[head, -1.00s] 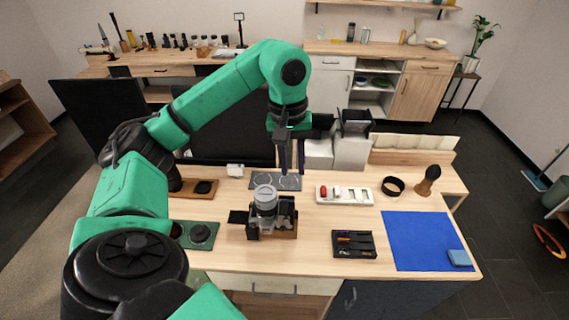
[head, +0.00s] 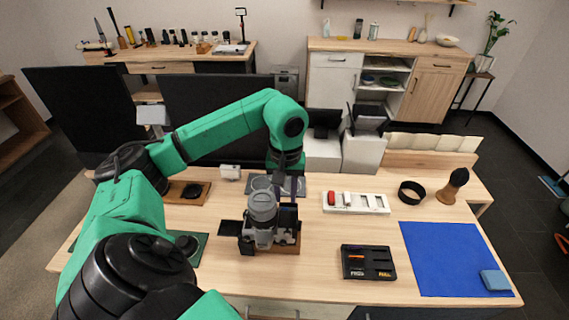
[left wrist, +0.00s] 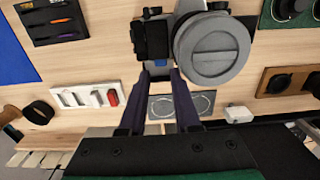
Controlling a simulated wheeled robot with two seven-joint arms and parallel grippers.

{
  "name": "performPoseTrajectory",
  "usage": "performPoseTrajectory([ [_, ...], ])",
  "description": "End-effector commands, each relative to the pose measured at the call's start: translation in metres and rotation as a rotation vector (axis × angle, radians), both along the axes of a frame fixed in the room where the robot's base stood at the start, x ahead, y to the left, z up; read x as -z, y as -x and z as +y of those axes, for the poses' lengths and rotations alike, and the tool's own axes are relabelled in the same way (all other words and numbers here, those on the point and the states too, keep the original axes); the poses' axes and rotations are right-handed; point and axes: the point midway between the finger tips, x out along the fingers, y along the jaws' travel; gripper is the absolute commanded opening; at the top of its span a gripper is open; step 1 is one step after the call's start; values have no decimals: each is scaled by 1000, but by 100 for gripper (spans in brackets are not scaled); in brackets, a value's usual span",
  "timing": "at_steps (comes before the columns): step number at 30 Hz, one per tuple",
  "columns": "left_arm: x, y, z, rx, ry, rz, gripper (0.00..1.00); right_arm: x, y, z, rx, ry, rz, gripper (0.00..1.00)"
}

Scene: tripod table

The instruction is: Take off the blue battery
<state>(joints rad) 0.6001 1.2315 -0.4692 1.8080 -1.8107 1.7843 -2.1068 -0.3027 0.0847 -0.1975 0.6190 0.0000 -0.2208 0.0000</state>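A grey and black camera (head: 263,228) stands on a small wooden block on the table, its round grey-capped lens facing up. In the left wrist view the lens cap (left wrist: 212,50) is large, with the camera's black grip beside it. A small blue piece (left wrist: 160,62), perhaps the end of the blue battery, shows at the camera's edge between my fingertips. My left gripper (left wrist: 159,76) is open, its dark fingers on either side of that piece; I cannot tell if they touch it. In the head view the left gripper (head: 285,198) is just behind the camera. My right gripper is not in view.
A black labelled tray (head: 368,276) lies front right, left of a blue mat (head: 440,255) with a blue block (head: 495,280). A white holder (head: 356,208) carries a red piece. A black ring (head: 411,191) and a brush (head: 453,186) stand back right. A grey marked plate lies behind the camera.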

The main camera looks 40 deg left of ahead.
Motion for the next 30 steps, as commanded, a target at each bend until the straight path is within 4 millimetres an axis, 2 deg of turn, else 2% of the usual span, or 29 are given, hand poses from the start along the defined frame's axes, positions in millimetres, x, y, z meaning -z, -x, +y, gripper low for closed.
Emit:
performPoseTrajectory([
  [4,22,4,1,-1,-1,11,31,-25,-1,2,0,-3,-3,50],
  [6,37,3,0,-1,1,8,31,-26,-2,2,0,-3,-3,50],
  [9,48,3,1,0,0,8,31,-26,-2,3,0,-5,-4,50],
  [14,50,3,0,1,0,10,31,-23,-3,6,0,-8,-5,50],
  [15,50,4,0,1,0,10,15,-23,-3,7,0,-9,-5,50],
  [16,50,4,0,1,0,10,4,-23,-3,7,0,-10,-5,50],
  [17,50,3,0,1,1,9,0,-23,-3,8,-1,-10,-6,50],
  [26,49,3,0,1,0,7,0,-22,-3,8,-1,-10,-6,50],
  [30,50,2,0,1,1,4,0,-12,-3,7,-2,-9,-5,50],
])
